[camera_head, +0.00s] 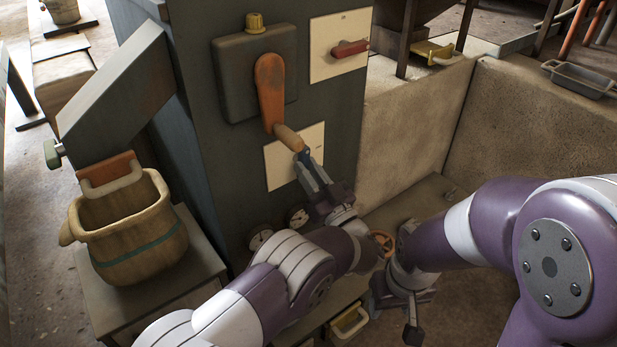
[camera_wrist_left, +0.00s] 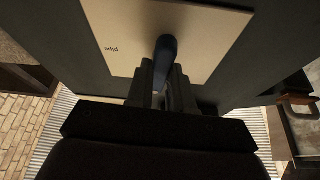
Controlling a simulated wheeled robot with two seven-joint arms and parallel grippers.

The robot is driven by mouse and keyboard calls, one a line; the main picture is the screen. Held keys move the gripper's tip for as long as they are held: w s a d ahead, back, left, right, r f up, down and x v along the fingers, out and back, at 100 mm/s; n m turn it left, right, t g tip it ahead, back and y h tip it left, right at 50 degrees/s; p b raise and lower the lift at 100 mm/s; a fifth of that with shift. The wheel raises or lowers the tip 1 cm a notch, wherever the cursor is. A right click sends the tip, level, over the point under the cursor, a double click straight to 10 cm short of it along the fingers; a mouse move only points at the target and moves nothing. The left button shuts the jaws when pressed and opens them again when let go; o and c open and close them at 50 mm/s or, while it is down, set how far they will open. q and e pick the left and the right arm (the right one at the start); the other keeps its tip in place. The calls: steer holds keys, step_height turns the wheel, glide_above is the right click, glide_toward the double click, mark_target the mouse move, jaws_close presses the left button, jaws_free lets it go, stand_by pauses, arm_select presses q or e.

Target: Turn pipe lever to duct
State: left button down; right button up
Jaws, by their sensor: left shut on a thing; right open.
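A blue lever (camera_head: 303,155) stands on the lower cream plate (camera_head: 281,170) of the dark cabinet. My left gripper (camera_head: 306,164) is shut on this lever, and its fingers hide part of it. In the left wrist view, the blue lever (camera_wrist_left: 166,52) rises between the two fingers (camera_wrist_left: 164,82) in front of the cream plate (camera_wrist_left: 200,30). My right gripper (camera_head: 405,308) is open and empty, low at the right, apart from the cabinet.
An orange lever (camera_head: 270,88) with a wooden grip (camera_head: 289,138) hangs from a grey box (camera_head: 228,78), close above my left gripper. A red lever (camera_head: 350,48) sits on the upper plate (camera_head: 327,65). A tan pot (camera_head: 128,232) stands left; an orange handwheel (camera_head: 383,240) is between my arms.

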arm_select(q)
steer(key=shift+f+n+y, duration=0.15)
steer(key=shift+n+y, duration=0.25)
steer(key=shift+n, duration=0.3)
arm_select(e)
steer(key=shift+f, duration=0.45)
arm_select(q)
steer(key=shift+n+g+b, duration=0.3)
steer(key=c, duration=1)
jaws_free()
arm_select(e)
steer(key=shift+f, duration=0.1)
